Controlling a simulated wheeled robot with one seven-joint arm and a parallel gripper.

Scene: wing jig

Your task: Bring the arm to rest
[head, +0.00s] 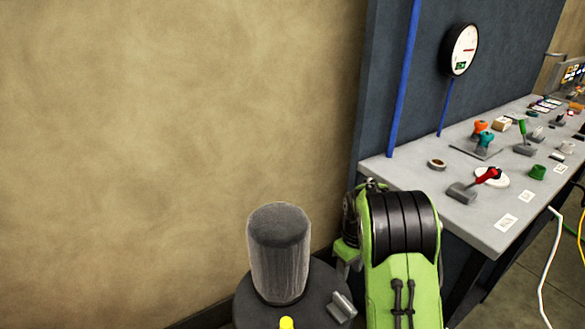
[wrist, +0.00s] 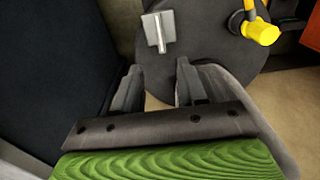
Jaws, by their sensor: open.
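My gripper (wrist: 157,78) shows in the wrist view with its two dark fingers apart and nothing between them. It points toward a dark round surface (wrist: 197,45), which looks like my own base top. My green arm (head: 402,270) with a black ribbed joint is folded close at the bottom of the head view, beside the workbench. The gripper itself is hidden in the head view.
The grey workbench (head: 468,211) stands on the right with several tools on it. A round gauge (head: 461,50) and a blue pipe (head: 402,80) are on the dark panel. A bare tan wall (head: 180,130) fills the left. White and yellow cables hang at the right.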

